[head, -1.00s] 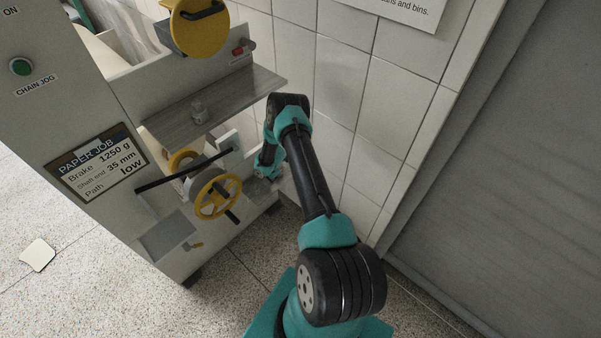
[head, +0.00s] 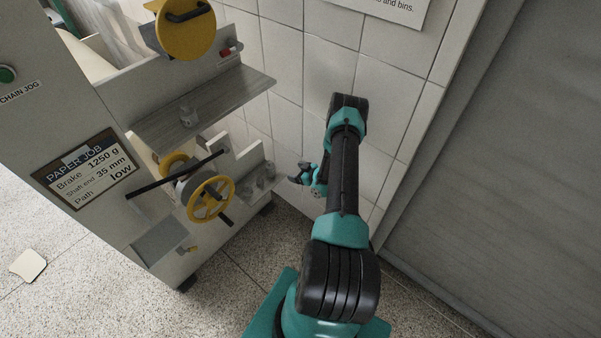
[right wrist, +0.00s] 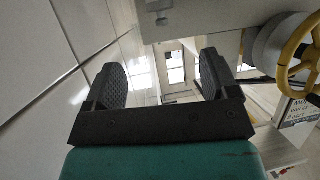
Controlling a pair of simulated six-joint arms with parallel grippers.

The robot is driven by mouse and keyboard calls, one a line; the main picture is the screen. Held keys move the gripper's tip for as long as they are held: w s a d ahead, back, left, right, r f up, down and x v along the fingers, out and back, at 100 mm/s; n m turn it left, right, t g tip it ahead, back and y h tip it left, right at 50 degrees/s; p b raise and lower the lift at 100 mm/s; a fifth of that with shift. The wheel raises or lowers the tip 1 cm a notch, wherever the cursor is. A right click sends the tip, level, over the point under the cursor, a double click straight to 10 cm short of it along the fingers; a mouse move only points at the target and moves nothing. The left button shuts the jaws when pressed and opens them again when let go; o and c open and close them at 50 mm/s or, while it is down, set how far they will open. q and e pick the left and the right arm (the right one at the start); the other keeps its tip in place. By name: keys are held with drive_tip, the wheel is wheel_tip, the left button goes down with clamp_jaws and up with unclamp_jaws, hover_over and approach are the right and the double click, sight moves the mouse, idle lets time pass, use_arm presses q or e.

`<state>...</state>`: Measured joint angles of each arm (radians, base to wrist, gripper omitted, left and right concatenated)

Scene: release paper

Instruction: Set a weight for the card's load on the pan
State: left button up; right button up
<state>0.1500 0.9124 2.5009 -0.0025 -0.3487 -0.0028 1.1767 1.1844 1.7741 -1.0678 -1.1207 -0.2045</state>
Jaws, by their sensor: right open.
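The paper job card (head: 88,170) on the machine front reads brake 1250 g, shaft end 35 mm, path low. Several small grey pieces, apparently weights (head: 262,176), stand on the lower shelf at the machine's right end. I cannot tell surely which part is the pan. My right gripper (head: 295,178) is just right of the lower shelf, apart from it. In the right wrist view its fingers (right wrist: 162,80) are open with nothing between them. My left gripper is out of view.
A black rod (head: 150,187) and a yellow handwheel (head: 211,199) stick out from the machine front. A yellow disc (head: 186,28) is above the upper shelf. The tiled wall (head: 315,85) is close behind my right arm. A pale square (head: 28,265) lies on the floor.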

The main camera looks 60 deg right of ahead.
sight(273, 167)
drive_tip(key=shift+w, duration=0.1)
idle(0.3)
drive_tip(key=x, duration=1.7)
drive_tip(key=shift+w+d, duration=0.15)
drive_tip(key=shift+c, duration=0.3)
clamp_jaws()
drive_tip(key=shift+c, duration=1.3)
unclamp_jaws()
drive_tip(key=o, duration=0.6)
drive_tip(key=shift+c, duration=0.2)
